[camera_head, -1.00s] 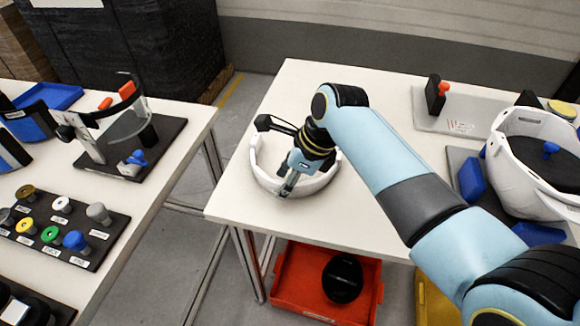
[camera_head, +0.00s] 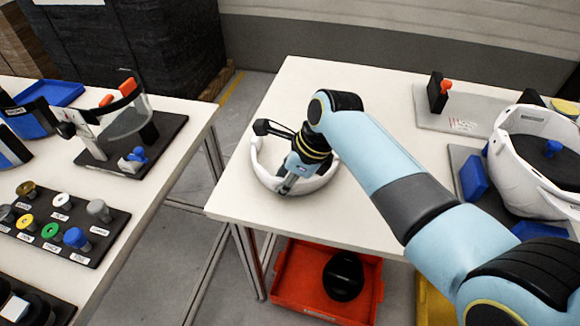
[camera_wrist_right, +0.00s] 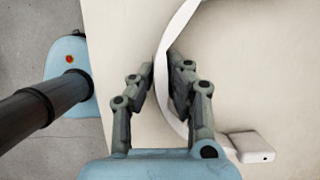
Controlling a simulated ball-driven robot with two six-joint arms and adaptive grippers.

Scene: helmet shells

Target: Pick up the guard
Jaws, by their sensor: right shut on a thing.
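The guard is a white curved band (camera_head: 318,184) lying on the right-hand white table near its left corner. It also shows in the right wrist view as a white strip (camera_wrist_right: 186,22) running between my fingers. My right gripper (camera_head: 286,187) reaches down onto the near edge of the band. In the right wrist view its two fingers (camera_wrist_right: 164,72) are closed on the band, one on each side. The far part of the band is partly hidden by my right wrist. My left gripper is in neither view.
A white helmet shell (camera_head: 520,160) sits among blue blocks at the right. A grey plate with a black and orange fixture (camera_head: 436,95) is at the back. A red bin (camera_head: 300,285) is under the table. The left table (camera_head: 165,190) holds a visor stand and several coloured knobs.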

